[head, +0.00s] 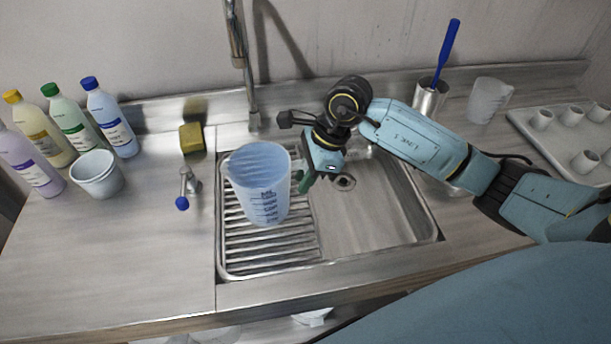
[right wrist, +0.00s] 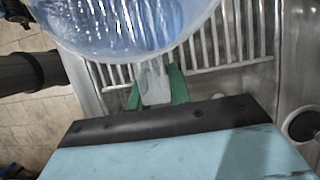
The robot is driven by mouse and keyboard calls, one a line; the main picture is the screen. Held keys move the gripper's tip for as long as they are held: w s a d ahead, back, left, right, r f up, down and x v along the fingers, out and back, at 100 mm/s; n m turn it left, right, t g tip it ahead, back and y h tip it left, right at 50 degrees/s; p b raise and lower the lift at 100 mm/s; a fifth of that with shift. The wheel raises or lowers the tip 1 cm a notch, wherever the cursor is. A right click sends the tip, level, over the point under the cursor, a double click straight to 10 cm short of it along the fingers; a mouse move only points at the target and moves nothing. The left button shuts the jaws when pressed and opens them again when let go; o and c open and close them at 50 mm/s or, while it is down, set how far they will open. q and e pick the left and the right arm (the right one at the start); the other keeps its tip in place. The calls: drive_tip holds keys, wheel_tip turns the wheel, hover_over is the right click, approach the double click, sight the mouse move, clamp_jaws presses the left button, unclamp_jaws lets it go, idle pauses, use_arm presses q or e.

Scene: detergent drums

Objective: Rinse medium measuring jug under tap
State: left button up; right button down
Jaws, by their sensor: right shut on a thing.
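The medium measuring jug (head: 258,184) is translucent bluish plastic with dark scale marks. It is held roughly upright over the ribbed drainer side of the sink. My right gripper (head: 304,181) is shut on its handle, on the jug's right side. In the right wrist view the green fingers (right wrist: 160,88) close around the handle, with the jug's body (right wrist: 125,22) above. The tap (head: 244,70) rises behind the sink, its spout cut off by the top edge. A small lever with a blue knob (head: 183,202) stands left of the sink. My left gripper is not in view.
The sink basin (head: 385,210) is empty on the right. Left are several bottles (head: 110,122), a white cup (head: 97,174) and a yellow sponge (head: 191,138). Right are a steel holder with a blue brush (head: 430,98), another jug (head: 488,100) and a tray of small cups (head: 545,150).

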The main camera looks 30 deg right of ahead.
drive_tip(key=shift+f+b, duration=0.5)
drive_tip(key=shift+f, duration=0.05)
idle(0.4)
drive_tip(key=c, duration=1.2)
unclamp_jaws()
drive_tip(key=shift+r, duration=0.1)
drive_tip(key=v, duration=1.3)
drive_tip(key=shift+d+r, duration=0.1)
